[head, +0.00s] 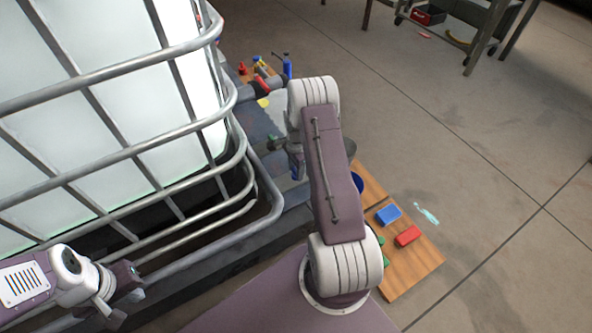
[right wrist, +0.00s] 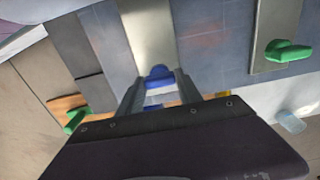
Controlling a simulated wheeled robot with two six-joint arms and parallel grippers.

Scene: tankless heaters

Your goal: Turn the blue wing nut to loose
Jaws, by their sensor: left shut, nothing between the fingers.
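The blue wing nut (right wrist: 158,76) shows in the right wrist view, in front of a pale metal plate and between the two finger ends of my right gripper (right wrist: 160,92). The fingers stand apart on either side of it; I cannot tell whether they touch it. In the head view my right gripper (head: 295,162) is largely hidden behind my own arm, and I cannot make out the wing nut there. My left gripper (head: 122,298) is shut and empty at the lower left, near the cage's lower bars.
A white tank in a metal bar cage (head: 140,148) fills the left. A wooden board (head: 420,262) carries a blue block (head: 388,214) and a red block (head: 407,236). Green handles (right wrist: 287,51) show in the right wrist view. The floor at right is mostly clear; a cart (head: 490,30) stands behind.

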